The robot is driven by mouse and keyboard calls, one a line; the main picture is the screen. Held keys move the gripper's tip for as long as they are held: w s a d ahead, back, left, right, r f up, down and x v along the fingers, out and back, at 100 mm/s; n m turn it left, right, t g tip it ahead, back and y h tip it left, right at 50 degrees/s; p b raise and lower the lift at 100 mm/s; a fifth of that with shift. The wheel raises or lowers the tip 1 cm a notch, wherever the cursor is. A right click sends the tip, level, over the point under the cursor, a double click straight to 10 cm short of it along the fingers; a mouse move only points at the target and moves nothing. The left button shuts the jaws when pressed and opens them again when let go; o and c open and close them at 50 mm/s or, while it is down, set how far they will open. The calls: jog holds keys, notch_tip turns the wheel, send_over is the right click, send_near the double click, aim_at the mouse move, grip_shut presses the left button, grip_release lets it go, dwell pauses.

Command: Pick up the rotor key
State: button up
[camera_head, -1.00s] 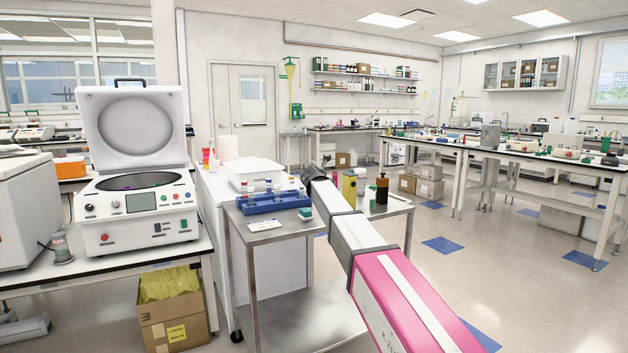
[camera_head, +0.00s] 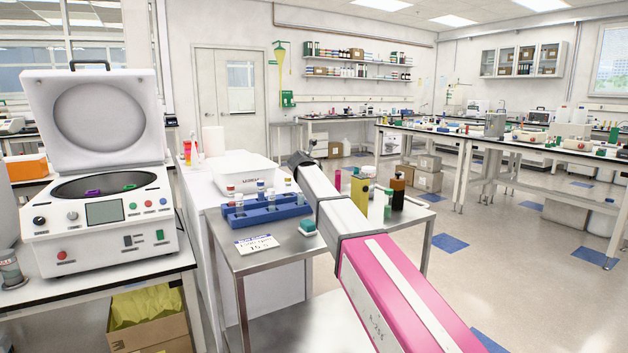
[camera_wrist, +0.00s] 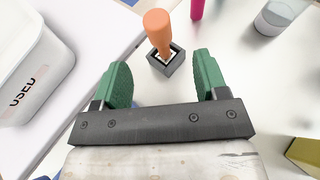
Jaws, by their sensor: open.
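An orange-handled tool (camera_wrist: 157,25), which looks like the rotor key, stands upright in a small dark grey square holder (camera_wrist: 172,65) in the wrist view. My gripper (camera_wrist: 161,68) is open, with green fingers either side of the holder's near side. Nothing is between the fingers, and the key is just beyond their tips in the picture. In the head view my arm reaches over the steel cart (camera_head: 262,258), and I cannot make out the key there.
The cart bears a blue tube rack (camera_head: 265,212), a label card (camera_head: 257,244), a yellow box (camera_head: 360,192) and a brown bottle (camera_head: 398,192). A white tub (camera_head: 243,170) stands behind the rack. An open-lidded centrifuge (camera_head: 100,215) is at left. Floor to the right is clear.

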jog(key=x, duration=0.6)
jog(key=shift+w+a, duration=0.1)
jog(key=shift+w, duration=0.05)
jog(key=x, duration=0.5)
jog(key=shift+w+r, duration=0.15)
jog(key=shift+r, duration=0.25)
jog(key=c, duration=1.1)
